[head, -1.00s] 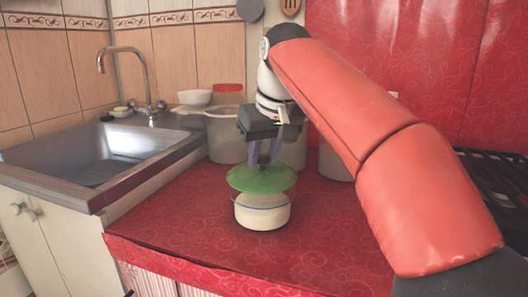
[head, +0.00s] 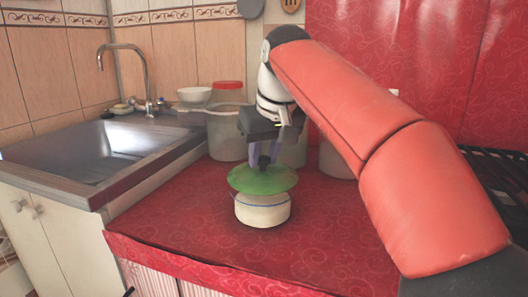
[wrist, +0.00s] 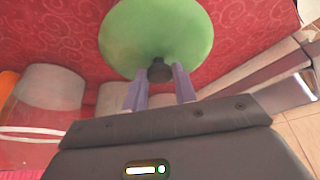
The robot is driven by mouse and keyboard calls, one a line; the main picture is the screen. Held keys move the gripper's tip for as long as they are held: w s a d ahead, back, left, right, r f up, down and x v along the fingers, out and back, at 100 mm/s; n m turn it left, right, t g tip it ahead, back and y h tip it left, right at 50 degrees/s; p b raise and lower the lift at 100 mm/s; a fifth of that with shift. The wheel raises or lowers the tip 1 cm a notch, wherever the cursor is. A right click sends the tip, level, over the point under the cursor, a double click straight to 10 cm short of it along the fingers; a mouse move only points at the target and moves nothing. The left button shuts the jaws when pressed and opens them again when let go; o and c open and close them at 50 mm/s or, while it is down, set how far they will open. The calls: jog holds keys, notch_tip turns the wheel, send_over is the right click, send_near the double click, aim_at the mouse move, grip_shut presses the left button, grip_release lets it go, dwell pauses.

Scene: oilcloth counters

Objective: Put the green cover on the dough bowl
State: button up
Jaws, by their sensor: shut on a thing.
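The green cover (head: 262,181) is a shallow round disc with a dark knob. It also shows in the wrist view (wrist: 155,35), with the knob (wrist: 160,71) near my fingertips. My gripper (head: 264,156) points down and is shut on the knob; its pale purple fingers show in the wrist view (wrist: 160,82). The dough bowl (head: 262,214) is cream with a blue line and stands upright on the red counter. The cover is directly over the bowl and hides most of its rim. I cannot tell whether they touch all round.
The red oilcloth counter (head: 180,215) is clear around the bowl. A sink (head: 95,155) is at the left, with a white bowl (head: 194,96) behind. A dark rack (head: 500,175) is at the right.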

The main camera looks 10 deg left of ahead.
jog(key=shift+f, duration=0.3)
dwell(0.4)
jog(key=o, duration=1.1)
notch_tip(320, 180, up, 4)
jog(key=p, duration=0.3)
jog(key=shift+r+p, duration=0.15)
jog(key=shift+p, duration=0.25)
jog(key=shift+r, duration=0.8)
